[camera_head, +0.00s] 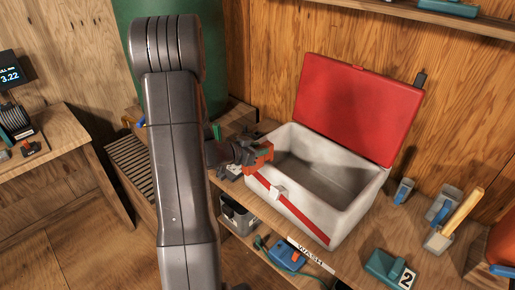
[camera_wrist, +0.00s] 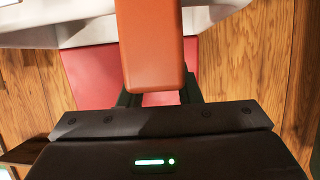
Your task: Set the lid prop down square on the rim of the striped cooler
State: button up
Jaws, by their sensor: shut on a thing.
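The striped cooler (camera_head: 345,205) stands on the wooden bench in the head view, white with a red stripe along its front. Its red lid (camera_head: 358,108) is open and leans back; it also shows behind the jaws in the wrist view (camera_wrist: 88,75). My gripper (camera_head: 247,153) is at the cooler's left front corner, shut on the orange lid prop (camera_head: 262,153). In the wrist view the prop (camera_wrist: 151,45) is a rounded orange block between the dark fingers. I cannot tell whether it touches the rim. My arm hides part of the scene left of the cooler.
Small blue-grey containers (camera_head: 403,191) and a box with a yellow handle (camera_head: 438,240) stand right of the cooler. A teal block marked 2 (camera_head: 385,266) and a WASH sign (camera_head: 310,254) are in front. A wooden wall rises behind.

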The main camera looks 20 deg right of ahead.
jog(key=shift+f+b, duration=0.4)
jog(key=shift+f, duration=0.4)
jog(key=o, duration=1.2)
jog(key=b+v, duration=0.1)
jog(key=v, duration=1.2)
jog(key=shift+s+a+r, duration=0.15)
jog(key=shift+a, duration=0.2)
jog(key=p+x, duration=0.1)
jog(key=x, duration=1.3)
jog(key=shift+r, duration=0.35)
jog(key=shift+a, duration=0.1)
